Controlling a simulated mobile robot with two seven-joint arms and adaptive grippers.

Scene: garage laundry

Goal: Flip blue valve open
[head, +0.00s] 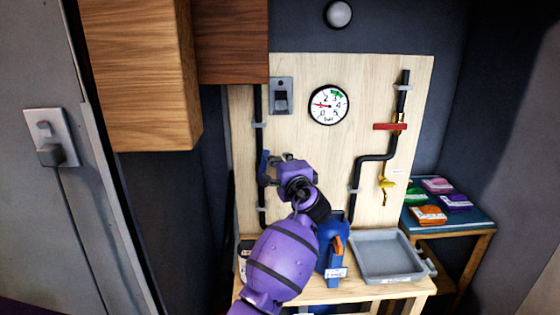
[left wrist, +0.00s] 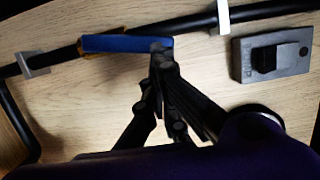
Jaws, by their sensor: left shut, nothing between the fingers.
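The blue valve handle (head: 264,164) is on the left black pipe of the wooden board, partly hidden by my left gripper. In the left wrist view the blue handle (left wrist: 120,43) lies nearly along the pipe, at a slight angle, with a bit of brass valve body beside it. My left gripper (head: 273,163) is at the board just right of the handle. In the left wrist view its shut fingertips (left wrist: 161,50) are at the handle's right end, seemingly touching it, with nothing held. My right gripper is not in view.
A pressure gauge (head: 328,105) and a grey switch (head: 281,96) are on the board. A red valve handle (head: 390,127) and a yellow tap (head: 387,186) are at right. A blue jug (head: 333,245) and grey tray (head: 385,257) stand below. A wooden cabinet (head: 140,75) juts out upper left.

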